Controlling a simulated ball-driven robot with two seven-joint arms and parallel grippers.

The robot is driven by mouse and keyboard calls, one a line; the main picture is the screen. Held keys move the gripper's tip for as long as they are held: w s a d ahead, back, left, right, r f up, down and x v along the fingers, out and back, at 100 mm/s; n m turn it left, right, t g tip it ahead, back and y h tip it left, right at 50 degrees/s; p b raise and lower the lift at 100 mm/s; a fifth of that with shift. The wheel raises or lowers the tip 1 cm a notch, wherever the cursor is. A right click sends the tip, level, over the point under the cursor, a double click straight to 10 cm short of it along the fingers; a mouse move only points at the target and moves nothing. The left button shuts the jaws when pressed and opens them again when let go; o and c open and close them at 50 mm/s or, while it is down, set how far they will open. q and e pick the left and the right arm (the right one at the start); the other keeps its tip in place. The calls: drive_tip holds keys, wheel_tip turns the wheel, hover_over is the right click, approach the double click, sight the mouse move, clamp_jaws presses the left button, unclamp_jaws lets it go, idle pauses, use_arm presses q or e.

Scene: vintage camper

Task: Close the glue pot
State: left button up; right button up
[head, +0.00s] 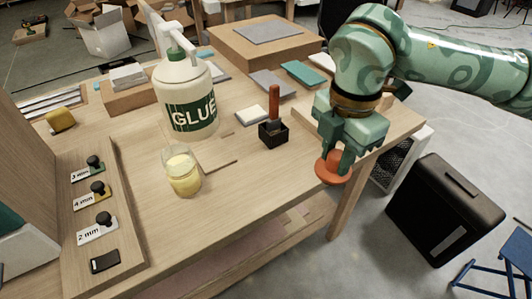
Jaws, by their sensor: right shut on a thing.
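The glue pot (183,177) is a small clear jar with yellow glue, standing upright on the workbench left of centre. Its top looks open, with no lid on it. My right gripper (337,160) points down at the right edge of the bench, well to the right of the pot. It is shut on an orange-red round lid (333,173), which it holds up, apart from the pot. The gripper's fingers partly hide the lid. My left gripper is not in view.
A large glue bottle (187,97) with a pump stands behind the pot. A black holder (273,135) with a red-handled tool stands between pot and gripper. A board with several labelled knobs (97,201) lies left. The bench front between pot and gripper is clear.

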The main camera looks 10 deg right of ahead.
drive_tip(key=n, duration=0.6)
drive_tip(key=shift+f, duration=0.2)
drive_tip(key=n, duration=0.4)
drive_tip(key=shift+f, duration=0.15)
drive_tip(key=n, duration=0.3)
drive_tip(key=shift+d+f+n, duration=0.1)
drive_tip(key=shift+n, duration=0.2)
drive_tip(key=n, duration=0.3)
drive_tip(key=shift+f+n, duration=0.15)
drive_tip(key=shift+n, duration=0.15)
drive_tip(key=n, duration=0.4)
drive_tip(key=shift+f, duration=0.1)
drive_tip(key=n, duration=0.3)
drive_tip(key=shift+f+n, duration=0.15)
drive_tip(key=shift+n, duration=0.25)
drive_tip(key=n, duration=0.3)
drive_tip(key=shift+d+f+n, duration=0.1)
drive_tip(key=shift+n, duration=0.2)
drive_tip(key=n, duration=0.4)
drive_tip(key=shift+f, duration=0.15)
drive_tip(key=n, duration=0.3)
drive_tip(key=shift+f+n, duration=0.1)
drive_tip(key=shift+n, duration=0.2)
drive_tip(key=n, duration=0.7)
drive_tip(key=shift+d+f, duration=0.1)
drive_tip(key=shift+f, duration=0.1)
drive_tip(key=n, duration=0.7)
drive_tip(key=shift+f, duration=0.2)
